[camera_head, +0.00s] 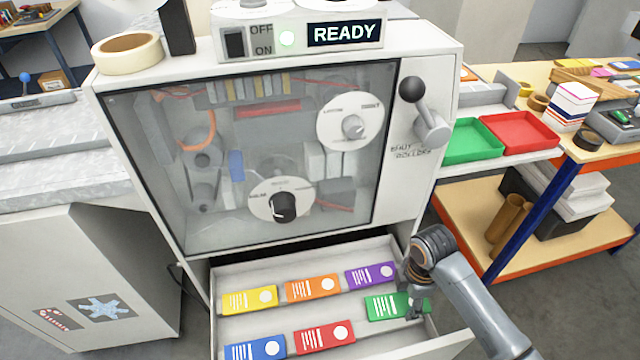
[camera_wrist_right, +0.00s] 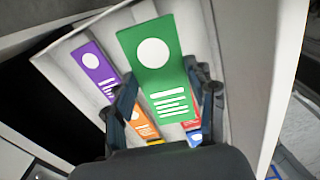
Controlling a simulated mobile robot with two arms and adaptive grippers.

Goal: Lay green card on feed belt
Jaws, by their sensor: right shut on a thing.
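The green card (camera_head: 384,306) is at the right end of the open drawer, with a white circle and white lines on it. My right gripper (camera_head: 414,302) is shut on it. In the right wrist view the green card (camera_wrist_right: 152,58) sits between the two fingers (camera_wrist_right: 166,104) and overlaps the cards behind it. I cannot tell exactly how far it is above the drawer floor. I cannot surely identify the feed belt in these views. My left gripper is not in view.
The drawer (camera_head: 285,272) also holds yellow (camera_head: 249,299), orange (camera_head: 312,288), purple (camera_head: 371,274), blue (camera_head: 255,350) and red (camera_head: 323,337) cards. Above it stands the machine (camera_head: 416,195) with a READY display (camera_head: 345,33). Green (camera_head: 474,140) and red (camera_head: 518,133) trays are at right.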

